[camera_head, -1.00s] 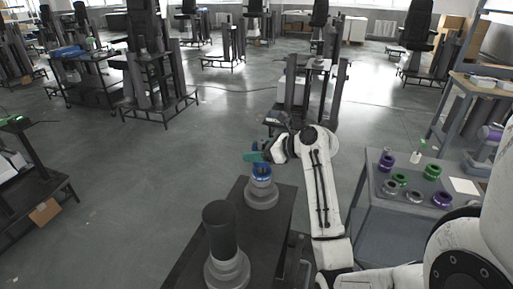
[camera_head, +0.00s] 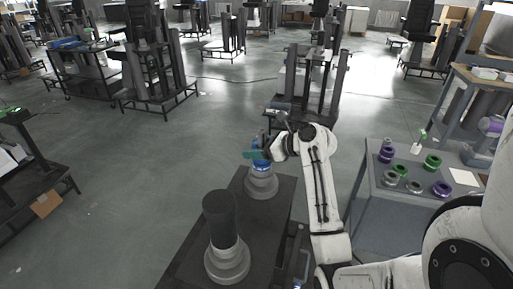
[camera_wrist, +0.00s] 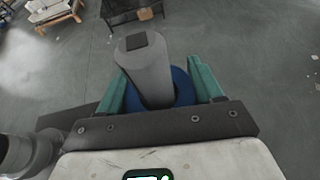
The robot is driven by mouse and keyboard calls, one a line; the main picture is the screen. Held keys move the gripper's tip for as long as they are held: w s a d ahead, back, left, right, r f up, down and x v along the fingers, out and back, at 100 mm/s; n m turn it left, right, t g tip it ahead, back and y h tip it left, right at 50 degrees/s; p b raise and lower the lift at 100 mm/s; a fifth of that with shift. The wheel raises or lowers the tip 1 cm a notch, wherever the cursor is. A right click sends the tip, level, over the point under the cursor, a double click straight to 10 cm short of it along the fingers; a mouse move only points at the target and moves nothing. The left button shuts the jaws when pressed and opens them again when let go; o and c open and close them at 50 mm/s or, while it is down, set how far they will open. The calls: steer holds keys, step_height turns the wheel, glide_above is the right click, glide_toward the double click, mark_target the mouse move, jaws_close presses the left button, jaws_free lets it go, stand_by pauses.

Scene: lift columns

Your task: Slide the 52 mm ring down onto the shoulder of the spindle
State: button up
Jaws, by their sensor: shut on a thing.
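The spindle (camera_head: 262,187) stands on the dark bench top, with a wide stepped grey base. Its grey shaft with a dark square on the end also shows in the wrist view (camera_wrist: 150,75). The blue ring (camera_wrist: 185,88) is around the shaft and also shows in the head view (camera_head: 261,165). My gripper (camera_wrist: 160,92) is shut on the ring, with one green finger on each side. In the head view my gripper (camera_head: 256,155) is at the upper part of the spindle. The contact between ring and shoulder is hidden in the wrist view.
A black cylinder on a grey stepped base (camera_head: 227,262) stands nearer on the same bench (camera_head: 190,262). A grey side table (camera_head: 385,222) at right carries several purple, green and grey rings. Open floor lies left of the bench.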

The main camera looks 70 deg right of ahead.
steer(key=o, duration=1.3)
steer(key=shift+o, duration=0.2)
steer(key=shift+s, duration=0.1)
steer(key=v, duration=1)
steer(key=shift+s+r+b, duration=0.2)
steer(key=shift+s+b, duration=0.05)
steer(key=shift+b, duration=0.1)
